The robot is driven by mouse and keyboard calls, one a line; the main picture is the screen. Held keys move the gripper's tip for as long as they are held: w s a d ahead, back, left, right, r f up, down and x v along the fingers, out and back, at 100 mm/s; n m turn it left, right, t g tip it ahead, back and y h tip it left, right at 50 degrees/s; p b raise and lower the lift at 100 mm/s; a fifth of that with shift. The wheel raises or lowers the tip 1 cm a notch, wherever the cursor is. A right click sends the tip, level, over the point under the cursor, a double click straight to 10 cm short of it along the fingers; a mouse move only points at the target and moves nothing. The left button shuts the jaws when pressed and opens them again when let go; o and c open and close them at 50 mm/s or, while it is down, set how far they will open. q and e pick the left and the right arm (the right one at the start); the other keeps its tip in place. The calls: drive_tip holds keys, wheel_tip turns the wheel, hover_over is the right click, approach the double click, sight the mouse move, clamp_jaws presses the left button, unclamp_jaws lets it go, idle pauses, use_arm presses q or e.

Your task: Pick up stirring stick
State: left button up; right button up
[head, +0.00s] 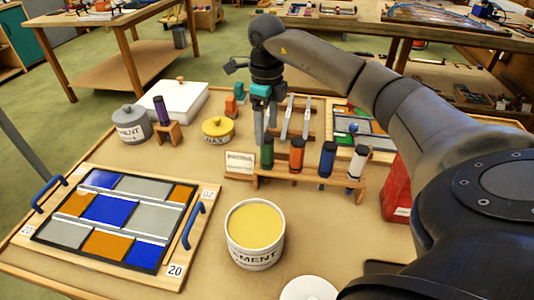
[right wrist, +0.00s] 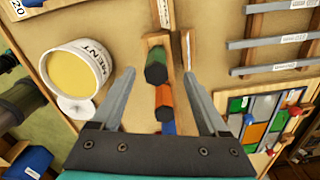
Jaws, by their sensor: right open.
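I cannot make out a thing that is surely the stirring stick. Slim grey strips (head: 285,120) lie on a wooden rack behind the right gripper, and they show at upper right in the right wrist view (right wrist: 270,41). My right gripper (head: 265,128) is open and points down over the left end of a small wooden stand. In the right wrist view its fingers (right wrist: 158,75) spread either side of the stand's green hexagonal piece (right wrist: 156,70), with nothing seen held. An open cement tub (head: 255,238) with yellowish content stands in front of the stand. My left gripper is not in view.
A leaded panel (head: 112,215) with blue handles lies at left. A lidded grey cement pot (head: 131,125), a yellow wax tin (head: 217,128) and a white box (head: 178,100) stand behind. A red container (head: 397,190) is close to my right arm.

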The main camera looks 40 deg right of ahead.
sight(266, 157)
wheel_tip(266, 157, down, 4)
drive_tip(key=shift+f, duration=0.2)
drive_tip(key=f, duration=0.5)
drive_tip(key=shift+s+a+f+b, duration=0.1)
drive_tip(key=shift+a+b, duration=0.1)
drive_tip(key=shift+b, duration=0.1)
clamp_jaws()
